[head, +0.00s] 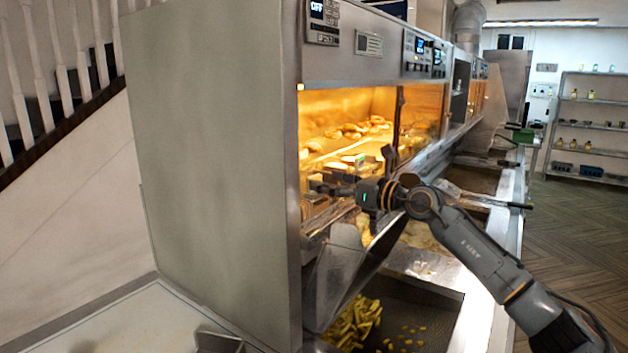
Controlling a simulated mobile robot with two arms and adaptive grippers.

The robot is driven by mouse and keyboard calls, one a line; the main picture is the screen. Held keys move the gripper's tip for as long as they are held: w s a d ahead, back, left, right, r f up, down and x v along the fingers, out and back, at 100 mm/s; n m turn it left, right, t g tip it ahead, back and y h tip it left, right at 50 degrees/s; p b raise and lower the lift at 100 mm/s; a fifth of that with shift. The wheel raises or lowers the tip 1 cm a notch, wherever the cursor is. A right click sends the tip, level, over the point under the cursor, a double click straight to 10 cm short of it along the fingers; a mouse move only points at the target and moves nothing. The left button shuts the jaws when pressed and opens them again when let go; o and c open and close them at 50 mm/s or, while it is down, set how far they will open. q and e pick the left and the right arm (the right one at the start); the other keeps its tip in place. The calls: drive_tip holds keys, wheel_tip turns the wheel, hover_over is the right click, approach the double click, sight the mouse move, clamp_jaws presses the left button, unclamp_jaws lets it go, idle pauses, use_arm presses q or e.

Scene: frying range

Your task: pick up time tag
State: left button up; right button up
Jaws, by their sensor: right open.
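My right gripper (338,184) reaches in from the right at the open front of the lit warming cabinet (215,150). Its jaws are open and point left into the cabinet. Small pale and coloured pieces (354,160) show just behind and above the jaws; one of them may be the time tag, but they are too small to tell. I cannot tell whether the jaws touch any of them. My left gripper is not in view.
Fried pieces (366,127) lie on the cabinet's upper shelf. A tilted metal panel (345,265) hangs below the opening, above a dark tray with yellow fries (355,324). Fryer vats run along the counter behind my arm. Shelves (590,130) stand far right, beyond open floor.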

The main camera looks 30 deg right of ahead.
sight(317, 177)
drive_tip(key=p+x, duration=0.2)
drive_tip(key=x, duration=0.2)
drive_tip(key=shift+w+r+p, duration=0.1)
drive_tip(key=shift+w+p, duration=0.15)
drive_tip(key=shift+p, duration=0.15)
drive_tip(key=shift+w, duration=0.25)
drive_tip(key=shift+s, duration=0.1)
drive_tip(key=shift+c, duration=0.4)
drive_tip(key=c, duration=1)
